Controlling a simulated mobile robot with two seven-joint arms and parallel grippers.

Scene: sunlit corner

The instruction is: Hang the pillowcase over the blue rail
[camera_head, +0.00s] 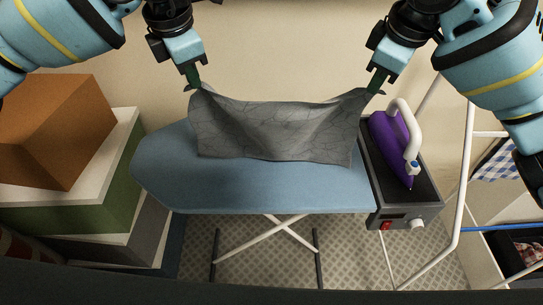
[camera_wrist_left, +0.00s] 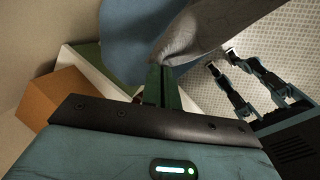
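The pillowcase (camera_head: 275,130) is grey with a dark vein-like pattern. It hangs by its two upper corners between my grippers, its top edge sagging in the middle, over the blue ironing board (camera_head: 250,188). My left gripper (camera_head: 194,86) is shut on its upper left corner. My right gripper (camera_head: 375,90) is shut on its upper right corner. In the left wrist view the green fingers (camera_wrist_left: 160,90) are together at the cloth (camera_wrist_left: 200,30). The blue rail (camera_head: 500,227) is at the lower right, partly cut off by the picture edge, well apart from the pillowcase.
A purple iron (camera_head: 391,148) with a white handle stands on a dark grey station (camera_head: 430,203) at the board's right end. A white frame (camera_head: 466,170) and a blue checked cloth (camera_head: 497,163) are further right. An orange-brown box (camera_head: 50,125) sits on stacked boxes at left.

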